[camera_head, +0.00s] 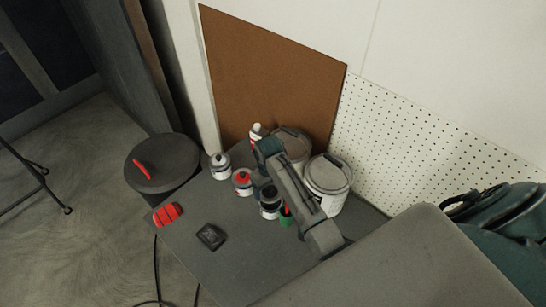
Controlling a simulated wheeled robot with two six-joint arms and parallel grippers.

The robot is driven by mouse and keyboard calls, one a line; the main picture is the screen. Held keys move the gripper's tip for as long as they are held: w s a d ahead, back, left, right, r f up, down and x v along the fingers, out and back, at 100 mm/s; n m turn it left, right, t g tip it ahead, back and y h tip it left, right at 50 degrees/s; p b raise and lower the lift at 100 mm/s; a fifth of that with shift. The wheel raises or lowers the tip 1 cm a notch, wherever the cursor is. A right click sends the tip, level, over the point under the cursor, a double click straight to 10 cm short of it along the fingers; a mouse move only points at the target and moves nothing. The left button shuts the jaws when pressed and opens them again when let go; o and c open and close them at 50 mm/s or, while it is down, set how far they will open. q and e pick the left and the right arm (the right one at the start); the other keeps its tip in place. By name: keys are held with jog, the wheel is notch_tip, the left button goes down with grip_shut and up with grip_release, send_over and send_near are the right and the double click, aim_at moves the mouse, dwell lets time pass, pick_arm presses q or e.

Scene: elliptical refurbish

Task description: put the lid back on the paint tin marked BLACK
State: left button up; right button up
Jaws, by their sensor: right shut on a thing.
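Several small white paint tins stand on the grey table. One tin (220,172) has a grey top, and one (242,188) shows a red top. A third tin (270,211), with a dark band, stands nearest the front; its lettering is too small to read, so I cannot confirm the BLACK mark. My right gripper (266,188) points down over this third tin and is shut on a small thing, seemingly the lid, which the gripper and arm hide. I cannot tell whether it touches the tin's rim. My left gripper is out of view.
Two large white tins (329,186) stand behind my right arm. A small green container (287,219) is close beside the dark-banded tin. A red block (167,214) and a black item (210,237) lie at the front left. A round stool (172,166) stands left of the table (235,265).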

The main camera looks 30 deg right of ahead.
aim_at(270, 193)
jog(key=shift+w+d+r, duration=0.2)
jog(key=shift+r, duration=0.1)
jog(key=shift+f, duration=0.15)
jog(key=shift+s+f, duration=0.15)
jog(key=shift+f, duration=0.1)
jog(key=shift+s+a+f, duration=0.1)
jog(key=shift+f, duration=0.2)
jog(key=f, duration=0.3)
jog(key=shift+w+f+b, duration=0.2)
jog(key=shift+f+b, duration=0.1)
jog(key=shift+b, duration=0.05)
jog(key=shift+f, duration=0.5)
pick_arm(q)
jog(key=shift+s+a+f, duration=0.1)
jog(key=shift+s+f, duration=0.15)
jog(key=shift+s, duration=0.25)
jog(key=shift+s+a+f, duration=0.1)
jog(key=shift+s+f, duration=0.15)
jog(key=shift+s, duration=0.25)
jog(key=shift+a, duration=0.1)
